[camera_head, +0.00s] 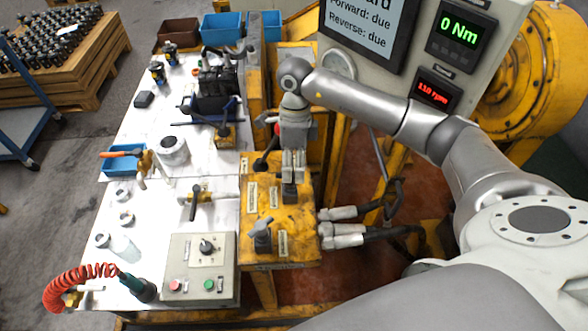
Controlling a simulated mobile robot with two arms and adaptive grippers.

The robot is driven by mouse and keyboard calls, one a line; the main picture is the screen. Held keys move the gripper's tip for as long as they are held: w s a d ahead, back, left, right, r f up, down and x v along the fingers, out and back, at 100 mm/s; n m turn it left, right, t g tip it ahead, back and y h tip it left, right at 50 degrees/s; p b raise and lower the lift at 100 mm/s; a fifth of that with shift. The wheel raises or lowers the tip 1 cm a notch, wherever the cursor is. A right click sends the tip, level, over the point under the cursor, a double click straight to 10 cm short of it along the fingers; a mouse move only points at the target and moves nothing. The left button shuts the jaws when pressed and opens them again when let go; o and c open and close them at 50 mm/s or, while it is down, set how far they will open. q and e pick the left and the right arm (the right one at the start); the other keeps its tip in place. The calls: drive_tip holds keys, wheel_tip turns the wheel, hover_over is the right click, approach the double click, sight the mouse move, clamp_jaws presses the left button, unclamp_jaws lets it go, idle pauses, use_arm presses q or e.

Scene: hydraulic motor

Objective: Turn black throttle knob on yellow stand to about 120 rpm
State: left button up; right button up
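The yellow stand (300,222) is right of the white worktable. My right gripper (290,188) points down at its top, with its fingers close together and dark tips low over the surface. I cannot make out the black throttle knob apart from these dark tips, so I cannot tell whether the fingers grip it. A grey star-shaped handle (261,236) is nearer the front of the stand, and a black lever (266,156) is at its back left. The red rpm display (434,92) reads about 110 rpm; its last digit is unclear. My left gripper is not in view.
The green display (459,31) reads 0 Nm. A control box (203,262) with a dial and buttons sits at the table's front, beside a red coiled hose (72,276). Hose fittings (343,235) stick out from the stand's right side. My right arm spans the right.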

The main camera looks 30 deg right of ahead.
wheel_tip(320, 180, up, 10)
drive_tip(key=w+d, duration=0.1)
drive_tip(key=shift+w, duration=0.35)
idle(0.3)
